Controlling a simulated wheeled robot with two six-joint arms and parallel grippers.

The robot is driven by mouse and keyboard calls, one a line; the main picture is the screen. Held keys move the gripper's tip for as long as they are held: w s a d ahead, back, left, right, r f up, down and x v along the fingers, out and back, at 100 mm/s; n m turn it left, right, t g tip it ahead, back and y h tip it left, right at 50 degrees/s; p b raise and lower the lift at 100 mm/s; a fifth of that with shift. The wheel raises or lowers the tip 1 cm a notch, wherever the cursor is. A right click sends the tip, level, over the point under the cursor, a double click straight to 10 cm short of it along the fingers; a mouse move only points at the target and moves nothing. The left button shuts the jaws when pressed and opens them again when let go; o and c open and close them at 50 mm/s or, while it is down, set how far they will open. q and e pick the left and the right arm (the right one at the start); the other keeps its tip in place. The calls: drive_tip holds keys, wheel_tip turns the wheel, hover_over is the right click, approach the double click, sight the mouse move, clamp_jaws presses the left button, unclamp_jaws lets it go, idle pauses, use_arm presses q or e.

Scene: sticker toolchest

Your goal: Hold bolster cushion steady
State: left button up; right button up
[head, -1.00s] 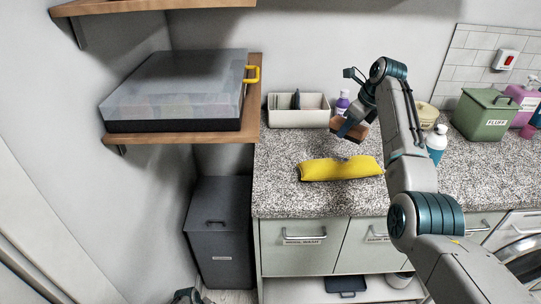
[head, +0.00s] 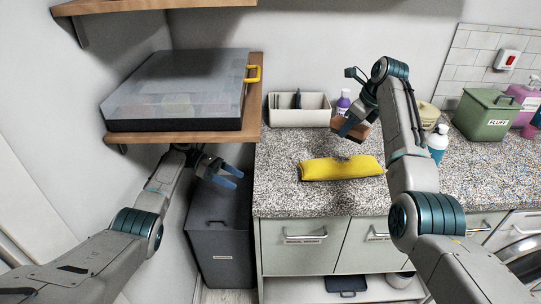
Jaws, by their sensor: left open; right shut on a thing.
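The yellow bolster cushion (head: 341,168) lies lengthwise on the speckled worktop (head: 285,195), a little back from its front edge. My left gripper (head: 229,179) is open and empty. My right gripper (head: 348,131) is shut on a brown block-like thing (head: 361,131) above the worktop, behind the cushion. The block is partly hidden by the gripper, and I cannot tell what it is.
A wooden shelf (head: 258,110) with a clear-lidded case (head: 175,85) overhangs my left arm. The dark grey bin (head: 225,240) stands below. A beige tray (head: 298,118), purple bottle (head: 343,102), blue-white bottle (head: 437,143) and green FLUFF box (head: 486,115) stand on the worktop. Its front left is clear.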

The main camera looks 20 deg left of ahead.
use_arm(q)
drive_tip(key=w+d+r+h, duration=0.1)
drive_tip(key=w+d+r, duration=0.25)
drive_tip(key=r, duration=0.25)
drive_tip(key=n+t+y, duration=0.2)
drive_tip(key=t, duration=0.1)
approach(304, 166)
drive_tip(key=shift+s+a, duration=0.45)
drive_tip(key=shift+a, duration=0.25)
drive_tip(key=shift+d+t, duration=0.25)
drive_tip(key=shift+t, duration=0.05)
drive_tip(key=x, duration=1.1)
drive_tip(key=shift+w+d, duration=0.15)
drive_tip(key=shift+d, duration=0.25)
drive_tip(key=c, duration=1.1)
